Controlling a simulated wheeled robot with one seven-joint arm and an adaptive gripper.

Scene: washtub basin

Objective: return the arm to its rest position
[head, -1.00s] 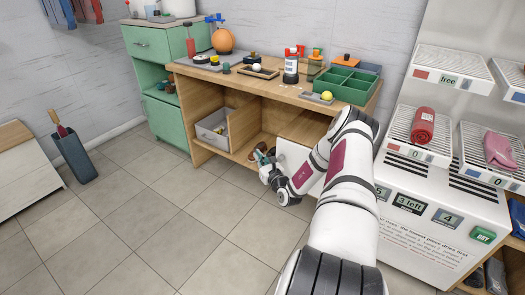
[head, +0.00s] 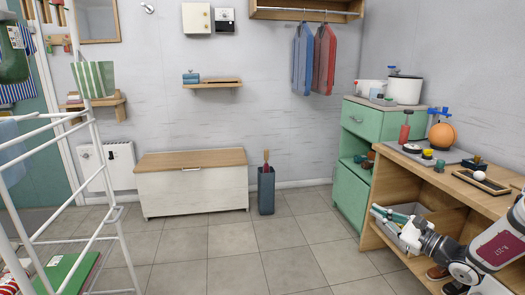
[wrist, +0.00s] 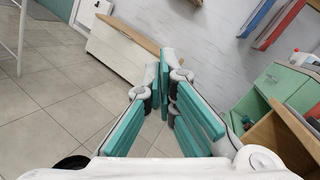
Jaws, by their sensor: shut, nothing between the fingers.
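My gripper (head: 391,214) is at the lower right in the head view, in front of the open wooden workbench (head: 408,173). In the wrist view my gripper (wrist: 163,88) shows its teal finger pads drawn together at the tips, with nothing between them. It points out over the tiled floor (wrist: 60,110) toward the white chest. My white arm reaches in from the right edge of the head view, and most of it is out of frame.
A green cabinet (head: 361,185) stands beyond the workbench. A white chest with a wooden lid (head: 192,189) and a dark bin (head: 266,191) stand by the back wall. A white drying rack (head: 100,150) is at the left. The tiled floor between is clear.

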